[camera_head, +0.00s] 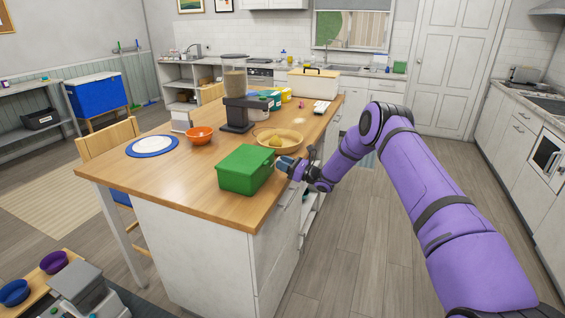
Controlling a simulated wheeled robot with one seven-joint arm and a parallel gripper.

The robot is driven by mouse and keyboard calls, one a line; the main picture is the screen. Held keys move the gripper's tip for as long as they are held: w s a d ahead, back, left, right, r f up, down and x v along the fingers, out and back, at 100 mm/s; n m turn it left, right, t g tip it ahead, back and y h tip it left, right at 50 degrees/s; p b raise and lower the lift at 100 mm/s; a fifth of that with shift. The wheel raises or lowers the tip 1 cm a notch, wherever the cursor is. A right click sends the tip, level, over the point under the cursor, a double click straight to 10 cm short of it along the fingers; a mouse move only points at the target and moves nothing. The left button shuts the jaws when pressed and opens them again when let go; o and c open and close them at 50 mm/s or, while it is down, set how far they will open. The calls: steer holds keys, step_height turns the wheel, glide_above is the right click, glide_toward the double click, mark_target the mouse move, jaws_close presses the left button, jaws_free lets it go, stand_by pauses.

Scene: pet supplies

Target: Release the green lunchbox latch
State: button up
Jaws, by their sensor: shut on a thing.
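The green lunchbox (243,174) sits upright on the wooden top of the island, near its front right edge. Its lid looks closed. My gripper (284,166) reaches in from the right at the lunchbox's right side, by the lid's height. It is shut on the lunchbox at the place of its latch. The latch itself is too small and too covered by my gripper to make out.
A wooden bowl (291,143) with yellowish things in it stands close behind my gripper. An orange bowl (200,135), a blender-like machine (236,116) and a blue-rimmed plate (152,146) stand farther back. The island top (185,173) left of the lunchbox is clear.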

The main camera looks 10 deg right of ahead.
steer(key=shift+s+d+f+t+y, duration=0.1)
steer(key=shift+d+f+t+y, duration=0.05)
steer(key=shift+f+t+y, duration=0.55)
steer(key=shift+r, duration=0.2)
steer(key=o, duration=0.9)
steer(key=v, duration=1.1)
